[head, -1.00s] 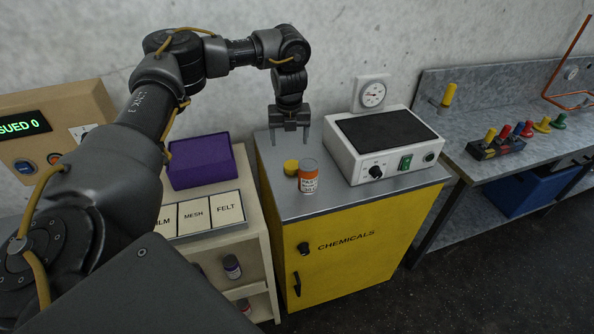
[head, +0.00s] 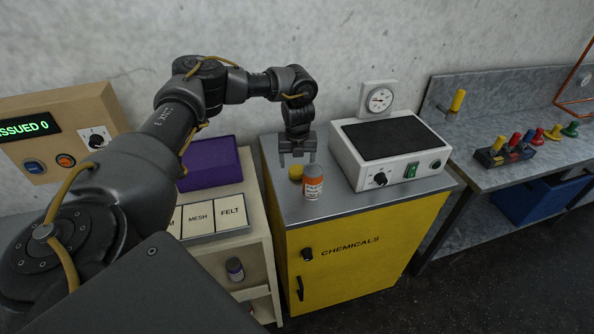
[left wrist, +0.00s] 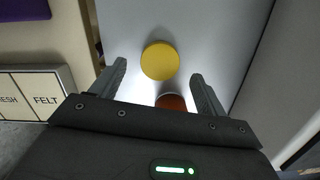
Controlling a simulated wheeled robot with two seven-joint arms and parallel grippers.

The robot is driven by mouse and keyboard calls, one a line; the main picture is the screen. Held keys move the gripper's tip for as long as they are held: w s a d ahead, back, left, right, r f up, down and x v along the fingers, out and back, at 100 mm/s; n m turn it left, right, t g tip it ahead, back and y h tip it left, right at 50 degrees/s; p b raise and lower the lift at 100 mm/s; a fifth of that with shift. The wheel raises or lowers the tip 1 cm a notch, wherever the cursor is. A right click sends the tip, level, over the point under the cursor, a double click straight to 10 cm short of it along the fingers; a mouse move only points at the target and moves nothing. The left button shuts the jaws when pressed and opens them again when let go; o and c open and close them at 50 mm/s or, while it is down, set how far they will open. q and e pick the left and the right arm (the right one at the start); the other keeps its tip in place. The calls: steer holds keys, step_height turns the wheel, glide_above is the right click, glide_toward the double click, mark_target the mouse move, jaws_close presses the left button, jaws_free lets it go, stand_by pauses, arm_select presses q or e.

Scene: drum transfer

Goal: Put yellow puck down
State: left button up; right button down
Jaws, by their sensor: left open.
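The yellow puck (head: 296,172) lies on the grey top of the yellow chemicals cabinet (head: 340,208), behind and left of an orange bottle with a white label (head: 313,184). My left gripper (head: 297,161) is open and points down just above and behind the puck in the head view. In the left wrist view the puck (left wrist: 160,60) shows as a round yellow disc ahead of and between the open fingers (left wrist: 158,80), with nothing held. The bottle's top (left wrist: 171,102) shows partly, close to the gripper body. My right gripper is not in view.
A white hot plate unit (head: 391,148) stands to the right on the cabinet, with a gauge (head: 379,99) behind it. A purple box (head: 209,163) and a tray labelled MESH and FELT (head: 215,217) are on the left shelf unit. The cabinet top's front strip is clear.

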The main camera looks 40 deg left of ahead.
mark_target(297, 170)
arm_select(q)
steer(key=shift+w+a+f+p, duration=0.1)
steer(key=shift+f+p, duration=0.2)
steer(key=shift+f, duration=0.7)
steer(key=shift+w+a+f+p, duration=0.1)
steer(key=shift+f+p, duration=0.2)
steer(key=shift+f, duration=0.65)
steer(key=shift+r, duration=0.1)
steer(key=c, duration=1.2)
steer(key=shift+o, duration=0.2)
